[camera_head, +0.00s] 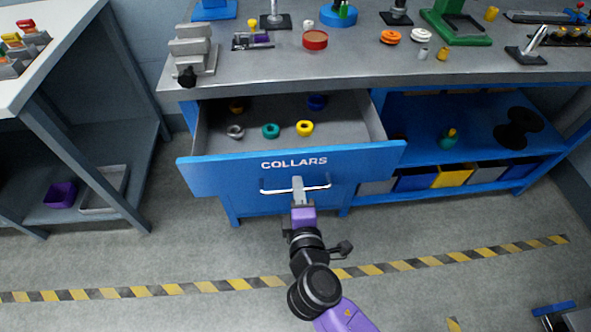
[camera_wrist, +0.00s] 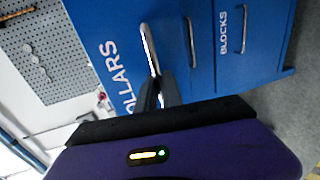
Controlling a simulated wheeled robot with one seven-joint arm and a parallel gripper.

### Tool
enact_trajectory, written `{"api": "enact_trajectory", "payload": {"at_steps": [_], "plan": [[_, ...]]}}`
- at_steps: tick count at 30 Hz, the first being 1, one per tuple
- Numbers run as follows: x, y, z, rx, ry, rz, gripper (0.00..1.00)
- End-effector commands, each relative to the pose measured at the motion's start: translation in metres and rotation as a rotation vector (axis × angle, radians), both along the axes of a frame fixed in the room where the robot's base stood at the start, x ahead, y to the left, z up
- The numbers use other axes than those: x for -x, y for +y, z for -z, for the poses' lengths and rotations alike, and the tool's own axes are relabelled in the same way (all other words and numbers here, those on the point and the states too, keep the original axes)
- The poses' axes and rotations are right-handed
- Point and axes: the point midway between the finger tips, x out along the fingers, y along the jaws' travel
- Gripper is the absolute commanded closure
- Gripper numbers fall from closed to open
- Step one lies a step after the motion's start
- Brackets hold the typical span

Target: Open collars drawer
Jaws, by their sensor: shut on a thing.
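The collars drawer (camera_head: 230,176) is blue with white COLLARS lettering and is pulled well out of the workbench. Inside it lie several ring-shaped collars, among them a grey one (camera_head: 235,131), a teal one (camera_head: 271,131) and a yellow one (camera_head: 304,128). My gripper (camera_head: 297,187) is shut on the metal bar handle (camera_head: 325,187) at the middle of the drawer front. In the wrist view the fingers (camera_wrist: 160,90) close around the handle (camera_wrist: 148,48), and part of the lettering is hidden behind them.
The workbench top (camera_head: 370,60) above holds several parts and fixtures. A blue open shelf (camera_head: 480,140) with bins is right of the drawer. A blocks drawer (camera_wrist: 228,45) shows shut in the wrist view. The floor in front is clear, with a striped line (camera_head: 400,265).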

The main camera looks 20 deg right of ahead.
Motion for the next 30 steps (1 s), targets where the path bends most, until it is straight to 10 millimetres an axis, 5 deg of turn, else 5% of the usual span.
{"api": "enact_trajectory", "payload": {"at_steps": [10, 26, 27, 30], "plan": [[0.048, 0.016, 0.002, -0.001, 0.003, -0.002, 1.0], [0.056, 0.019, 0.001, -0.001, 0.001, -0.002, 1.0], [0.056, 0.019, 0.001, -0.001, 0.001, -0.002, 0.85], [0.056, 0.019, 0.0, -0.001, 0.001, -0.001, 0.68]]}}
